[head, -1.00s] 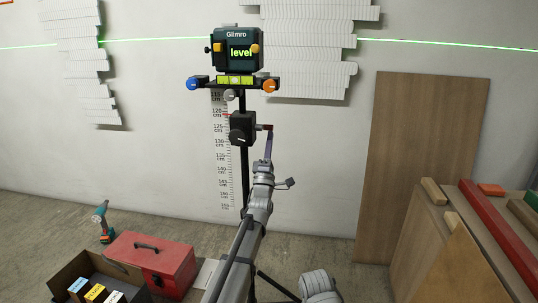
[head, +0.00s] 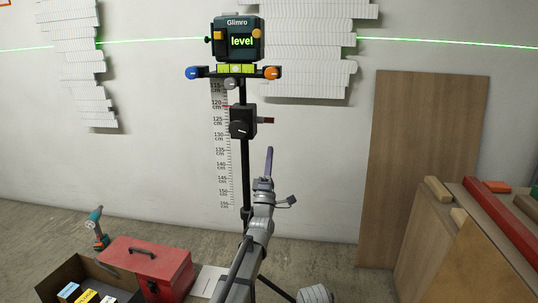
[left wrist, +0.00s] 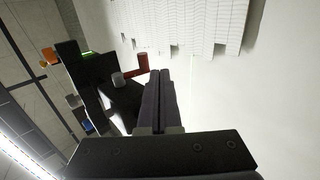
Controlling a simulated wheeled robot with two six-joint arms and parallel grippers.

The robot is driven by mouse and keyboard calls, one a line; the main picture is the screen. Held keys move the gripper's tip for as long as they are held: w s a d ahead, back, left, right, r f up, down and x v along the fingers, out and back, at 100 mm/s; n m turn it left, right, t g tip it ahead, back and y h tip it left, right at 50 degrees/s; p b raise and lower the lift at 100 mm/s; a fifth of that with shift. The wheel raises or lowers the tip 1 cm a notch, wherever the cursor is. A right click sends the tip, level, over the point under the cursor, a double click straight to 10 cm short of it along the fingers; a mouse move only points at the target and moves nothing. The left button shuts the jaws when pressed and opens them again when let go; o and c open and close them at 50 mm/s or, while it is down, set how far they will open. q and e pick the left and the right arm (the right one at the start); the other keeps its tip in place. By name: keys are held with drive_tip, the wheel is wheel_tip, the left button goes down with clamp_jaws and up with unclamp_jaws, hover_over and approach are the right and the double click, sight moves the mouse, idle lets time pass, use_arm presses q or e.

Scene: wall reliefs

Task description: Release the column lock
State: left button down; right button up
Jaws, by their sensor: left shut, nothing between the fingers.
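The black lock block (head: 243,122) sits on the dark upright column (head: 245,180) below the laser level. A short red-tipped lever (head: 266,120) sticks out level from its right side. In the left wrist view the red lever (left wrist: 132,73) shows left of the fingertips, with a grey knob (left wrist: 118,80) beside it. My left gripper (head: 269,150) is shut and empty, pointing up, below and apart from the lever in the head view. Its closed fingers (left wrist: 158,74) also show in the left wrist view. My right gripper is not in view.
A ruler (head: 222,150) is on the wall behind. A red toolbox (head: 150,268) and drill (head: 97,230) are at lower left. Stacked boards (head: 470,240) stand right.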

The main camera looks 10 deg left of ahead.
use_arm(q)
drive_tip(key=s+f+b, duration=0.3)
drive_tip(key=f+b, duration=0.1)
drive_tip(key=f, duration=0.2)
drive_tip(key=shift+b, duration=0.4)
drive_tip(key=shift+a, duration=0.1)
